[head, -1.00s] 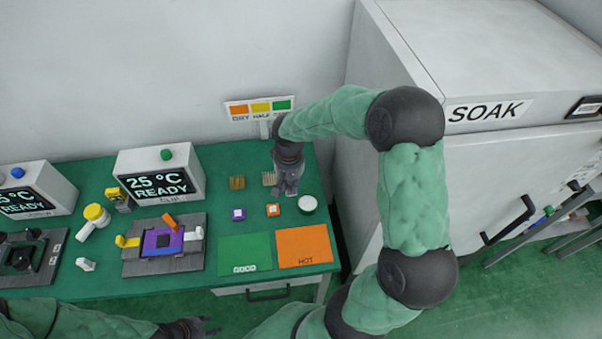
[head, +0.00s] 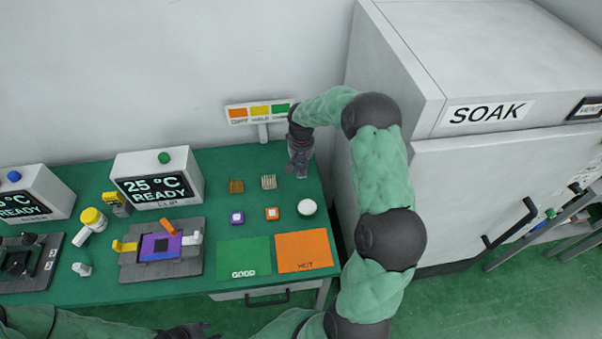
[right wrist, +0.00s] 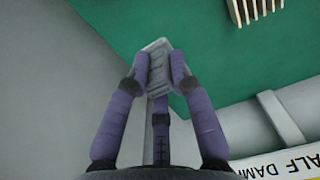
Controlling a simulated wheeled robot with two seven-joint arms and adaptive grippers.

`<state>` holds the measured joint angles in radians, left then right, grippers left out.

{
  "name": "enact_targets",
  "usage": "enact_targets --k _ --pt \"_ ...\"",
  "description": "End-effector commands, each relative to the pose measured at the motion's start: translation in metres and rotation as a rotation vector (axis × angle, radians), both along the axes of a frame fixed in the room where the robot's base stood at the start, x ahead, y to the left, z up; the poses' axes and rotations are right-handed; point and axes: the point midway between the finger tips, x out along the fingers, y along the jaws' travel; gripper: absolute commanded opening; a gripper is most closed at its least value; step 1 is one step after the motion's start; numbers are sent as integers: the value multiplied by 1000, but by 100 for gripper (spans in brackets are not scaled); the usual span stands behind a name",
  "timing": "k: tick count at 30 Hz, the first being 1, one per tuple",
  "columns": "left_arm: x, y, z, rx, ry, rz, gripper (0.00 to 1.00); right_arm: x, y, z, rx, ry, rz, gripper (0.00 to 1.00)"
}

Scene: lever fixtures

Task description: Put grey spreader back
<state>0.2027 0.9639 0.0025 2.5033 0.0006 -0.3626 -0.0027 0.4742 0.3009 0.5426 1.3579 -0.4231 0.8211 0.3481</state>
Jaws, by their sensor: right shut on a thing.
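My right gripper (head: 299,172) is at the back right corner of the green bench. In the right wrist view its fingers (right wrist: 159,66) are shut on a small flat grey piece, the grey spreader (right wrist: 157,52), held tilted between the fingertips. In the head view the spreader is too small and covered to make out. Green bench top shows beyond it in the wrist view, and grey floor or wall to the left. My left gripper (head: 192,330) is at the bottom edge of the head view, partly cut off; its jaws are unclear.
A silver finned block (head: 268,182) and a brown one (head: 236,186) stand left of the right gripper. A colour-striped sign (head: 260,113) stands behind. A white-topped round jar (head: 307,207) is in front. The SOAK cabinet (head: 480,180) rises close on the right.

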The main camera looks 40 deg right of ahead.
Motion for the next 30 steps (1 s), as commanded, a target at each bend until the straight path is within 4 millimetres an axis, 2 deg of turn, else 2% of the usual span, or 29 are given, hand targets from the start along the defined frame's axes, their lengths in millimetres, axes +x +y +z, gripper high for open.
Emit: enact_targets --k 8,15,28,29,30 --pt "0 0 -3 0 0 0 40 9 -8 -14 0 0 1 0" --pt "0 0 -12 0 0 0 40 10 -9 -44 1 1 1 0" --pt "0 0 -14 0 0 0 40 10 -9 -50 -1 -1 1 0" --pt "0 0 -14 0 0 0 40 10 -9 -50 -1 -1 1 28" --pt "0 0 -13 0 0 0 40 10 -9 -49 -1 -1 1 40"
